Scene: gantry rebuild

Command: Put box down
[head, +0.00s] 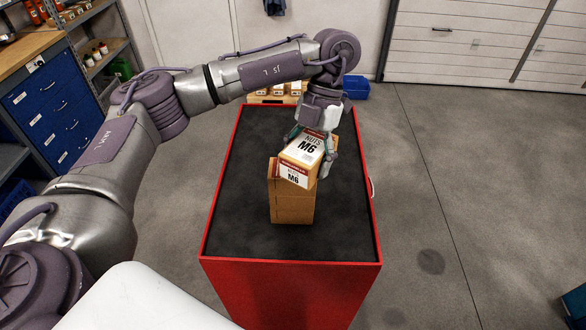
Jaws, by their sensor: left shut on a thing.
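A small cardboard box labelled "NUTS M6" (303,153) is in my left gripper (316,148), with fingers at its far and right sides. The box is tilted, with its label facing up and a second M6 label on its near face. Below it a plain brown carton (292,209) stands upright on the dark top of the red cabinet (229,218). The M6 box overlaps the carton's upper part; I cannot tell whether they touch. My right gripper is not in view.
The cabinet's dark top is clear left and right of the carton. A blue drawer unit (53,105) and shelves stand at left.

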